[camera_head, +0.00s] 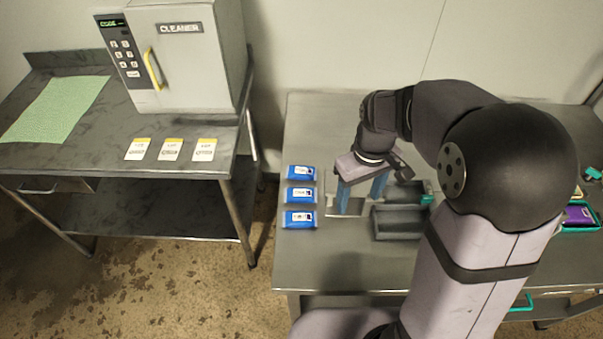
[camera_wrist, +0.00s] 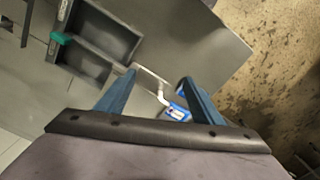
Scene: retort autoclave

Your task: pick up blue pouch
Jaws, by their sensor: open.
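Three blue pouches with white labels lie in a column at the left edge of the right-hand table: the back one (camera_head: 300,172), the middle one (camera_head: 301,195) and the front one (camera_head: 299,219). My gripper (camera_head: 361,203) is open and empty, its blue fingers pointing down to the right of the pouches. In the wrist view, a blue pouch (camera_wrist: 178,112) shows between the fingertips of my gripper (camera_wrist: 158,82), farther off. Part of another pouch (camera_wrist: 184,83) is mostly hidden behind the right finger.
A dark grey divided tray (camera_head: 398,223) stands just right of my gripper, with a teal clip on it. A thin light metal frame (camera_head: 343,214) is beside the fingers. The cleaner machine (camera_head: 187,55) and three white cards (camera_head: 171,150) are on the left table. A purple pouch (camera_head: 577,215) lies far right.

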